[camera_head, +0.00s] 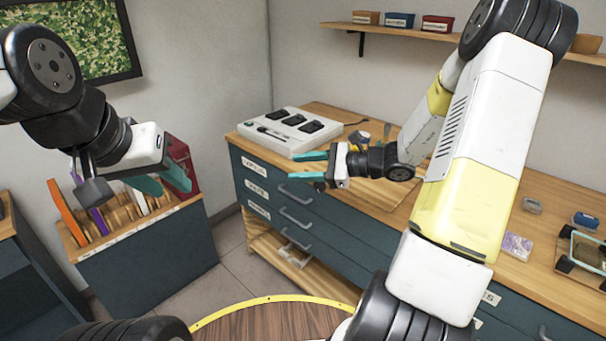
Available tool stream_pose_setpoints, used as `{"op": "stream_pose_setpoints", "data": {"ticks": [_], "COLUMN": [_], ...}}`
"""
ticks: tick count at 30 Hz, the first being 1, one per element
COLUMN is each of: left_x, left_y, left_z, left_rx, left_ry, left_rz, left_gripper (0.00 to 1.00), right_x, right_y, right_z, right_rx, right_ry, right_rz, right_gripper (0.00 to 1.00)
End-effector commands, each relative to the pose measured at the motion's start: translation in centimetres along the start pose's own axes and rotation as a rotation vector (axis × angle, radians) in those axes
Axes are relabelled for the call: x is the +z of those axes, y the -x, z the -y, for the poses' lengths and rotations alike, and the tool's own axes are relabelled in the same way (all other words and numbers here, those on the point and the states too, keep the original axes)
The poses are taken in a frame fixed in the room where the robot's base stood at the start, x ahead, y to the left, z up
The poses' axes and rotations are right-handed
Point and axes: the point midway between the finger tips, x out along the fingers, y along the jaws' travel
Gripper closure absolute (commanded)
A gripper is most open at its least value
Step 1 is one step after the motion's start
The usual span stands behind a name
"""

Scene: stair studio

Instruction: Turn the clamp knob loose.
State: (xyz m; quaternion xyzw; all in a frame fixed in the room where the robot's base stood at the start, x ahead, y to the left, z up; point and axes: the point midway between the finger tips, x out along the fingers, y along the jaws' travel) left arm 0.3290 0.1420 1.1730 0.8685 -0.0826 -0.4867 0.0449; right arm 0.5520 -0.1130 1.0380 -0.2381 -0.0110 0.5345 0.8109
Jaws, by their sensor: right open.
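I cannot clearly make out a clamp knob. A small dark and metallic object (360,137) stands on the wooden worktop just behind my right gripper, and the wrist partly hides it. A framed glass piece with black corner blocks (588,252) lies at the right edge and is cut off. My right gripper (312,166) is open and empty, its teal fingers pointing left over the worktop's front edge. My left gripper (165,180) hangs at the left, in front of the rack of upright boards. Its teal fingers appear spread, with nothing seen between them.
A white device with black pads (290,130) sits on the worktop (375,190) at its left end. Blue drawers (290,205) with handles are below. A rack (140,225) stands left. A round wooden table (265,322) is in front. Boxes sit on a wall shelf (395,27).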

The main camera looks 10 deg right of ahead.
Motion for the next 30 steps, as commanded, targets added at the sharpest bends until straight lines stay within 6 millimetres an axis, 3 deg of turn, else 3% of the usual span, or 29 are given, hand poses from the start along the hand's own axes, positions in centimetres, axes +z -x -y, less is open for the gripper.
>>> {"op": "stream_pose_setpoints", "data": {"ticks": [1,3,9,17,27,30], "left_x": [0.0,0.0,0.0,0.0,0.0,0.0], "left_y": [0.0,0.0,0.0,0.0,0.0,0.0], "left_z": [0.0,0.0,0.0,0.0,0.0,0.0], "left_rx": [0.000,0.000,0.000,0.000,0.000,0.000], "left_ry": [0.000,0.000,0.000,0.000,0.000,0.000], "left_rz": [0.000,0.000,0.000,0.000,0.000,0.000], "left_gripper": [0.64,0.64,0.64,0.64,0.64,0.64], "right_x": [-2.4,-5.1,-10.7,-13.6,-19.8,-19.2], "right_y": [0.5,1.3,3.6,4.1,2.3,0.1], "right_z": [1.4,3.2,6.1,6.2,3.2,4.7], "right_rx": [-0.089,-0.207,-0.436,-0.498,-0.495,-0.491], "right_ry": [-0.101,-0.214,-0.420,-0.473,-0.472,-0.466], "right_rz": [0.030,0.064,0.125,0.138,0.138,0.140], "right_gripper": [0.56,0.56,0.56,0.56,0.56,0.56]}}
